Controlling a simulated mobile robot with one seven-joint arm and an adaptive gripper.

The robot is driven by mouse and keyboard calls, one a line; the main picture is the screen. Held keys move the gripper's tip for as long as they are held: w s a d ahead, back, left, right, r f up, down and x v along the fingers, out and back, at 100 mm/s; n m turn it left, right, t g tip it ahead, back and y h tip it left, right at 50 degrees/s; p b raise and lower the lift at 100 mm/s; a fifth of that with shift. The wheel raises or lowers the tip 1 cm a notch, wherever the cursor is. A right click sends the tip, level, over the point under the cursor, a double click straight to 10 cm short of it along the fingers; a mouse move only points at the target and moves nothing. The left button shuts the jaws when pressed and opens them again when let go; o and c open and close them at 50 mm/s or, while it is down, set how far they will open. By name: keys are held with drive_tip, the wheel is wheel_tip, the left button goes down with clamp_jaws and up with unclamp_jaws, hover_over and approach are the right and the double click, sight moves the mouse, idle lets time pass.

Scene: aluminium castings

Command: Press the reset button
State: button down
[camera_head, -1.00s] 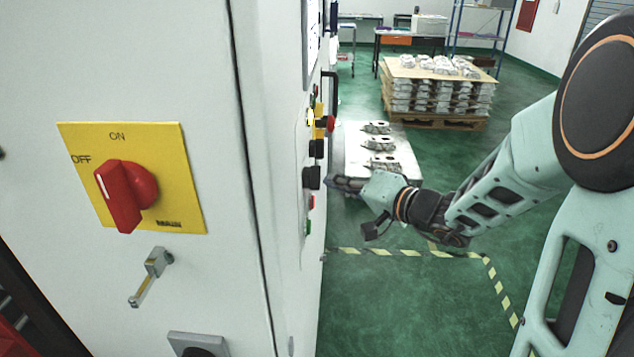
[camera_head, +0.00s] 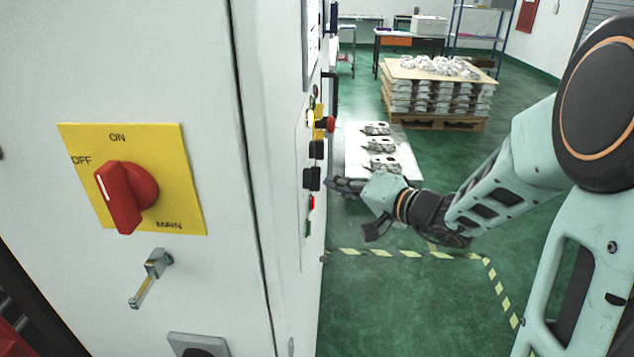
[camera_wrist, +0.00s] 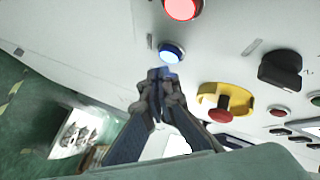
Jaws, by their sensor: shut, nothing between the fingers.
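A blue lit button (camera_wrist: 172,52) on the white control panel shows in the wrist view; I can read no label that marks it as reset. My gripper (camera_wrist: 160,74) is shut and empty, its fingertips close beside the lower edge of the blue button in that view. I cannot tell whether they touch it. In the head view my gripper (camera_head: 331,183) is beside the cabinet's side face, near a black knob (camera_head: 312,178). The blue button cannot be made out there, as the panel is seen almost edge-on.
A red lit button (camera_wrist: 182,8), a red emergency stop (camera_wrist: 220,112) in a yellow ring and a black rotary switch (camera_wrist: 281,69) are near the blue button. A red main switch (camera_head: 126,195) is on the cabinet front. A table with castings (camera_head: 381,144) stands behind my gripper.

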drive_tip(key=shift+a+f+b, duration=0.15)
drive_tip(key=shift+a+b, duration=0.1)
drive_tip(key=shift+b, duration=0.35)
drive_tip(key=shift+a, duration=0.15)
drive_tip(key=shift+a+b, duration=0.5)
drive_tip(key=shift+b, duration=0.4)
idle(0.5)
drive_tip(key=shift+d+b, duration=0.45)
drive_tip(key=shift+d, duration=0.4)
drive_tip(key=shift+d, duration=0.1)
drive_tip(key=d+b, duration=0.1)
drive_tip(key=d, duration=0.4)
